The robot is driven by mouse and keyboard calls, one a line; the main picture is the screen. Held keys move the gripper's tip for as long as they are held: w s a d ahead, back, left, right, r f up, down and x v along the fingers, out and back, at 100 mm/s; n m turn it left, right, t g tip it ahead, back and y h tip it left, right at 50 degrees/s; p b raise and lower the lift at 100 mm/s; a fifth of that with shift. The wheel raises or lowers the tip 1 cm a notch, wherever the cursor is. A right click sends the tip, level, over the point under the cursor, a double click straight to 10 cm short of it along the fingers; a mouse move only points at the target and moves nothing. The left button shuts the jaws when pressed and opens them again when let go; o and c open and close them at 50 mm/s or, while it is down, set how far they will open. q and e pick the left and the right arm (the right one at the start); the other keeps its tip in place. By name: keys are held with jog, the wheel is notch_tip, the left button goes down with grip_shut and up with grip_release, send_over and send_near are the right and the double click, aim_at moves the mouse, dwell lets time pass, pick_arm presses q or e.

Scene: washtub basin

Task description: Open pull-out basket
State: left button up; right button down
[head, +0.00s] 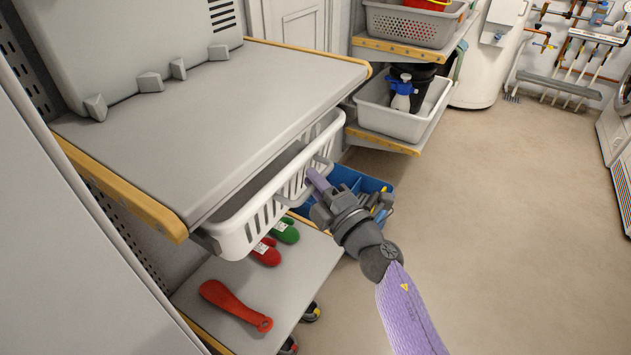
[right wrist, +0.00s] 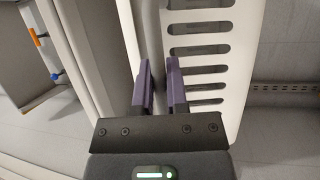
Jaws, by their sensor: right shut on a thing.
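The white pull-out basket (head: 255,222) hangs under the grey shelf top in the head view, its slotted front a little forward of the shelf edge. My right gripper (head: 318,182) is at the basket's front, near its right half. In the right wrist view, the gripper's two purple fingers (right wrist: 158,88) are close together on the basket's rim or handle bar, beside the slotted wall (right wrist: 200,65). The exact contact is partly hidden by the fingers. My left gripper is not in view.
A blue crate (head: 345,178) stands behind my right gripper. Another shelf with a grey bin (head: 395,122) is farther back. The floor at right is clear.

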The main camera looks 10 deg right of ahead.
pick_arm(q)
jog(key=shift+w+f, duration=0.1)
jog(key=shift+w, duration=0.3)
pick_arm(e)
jog(key=shift+d, duration=0.1)
pick_arm(q)
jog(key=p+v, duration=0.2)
jog(key=p, duration=0.1)
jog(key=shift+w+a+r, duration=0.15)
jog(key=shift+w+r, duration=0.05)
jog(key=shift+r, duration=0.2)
pick_arm(e)
jog(key=s+d, duration=1.6)
jog(key=s, duration=0.1)
jog(key=shift+d, duration=0.3)
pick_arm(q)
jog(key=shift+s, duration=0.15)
pick_arm(e)
jog(key=c, duration=0.6)
grip_release()
jog(key=shift+c, duration=0.2)
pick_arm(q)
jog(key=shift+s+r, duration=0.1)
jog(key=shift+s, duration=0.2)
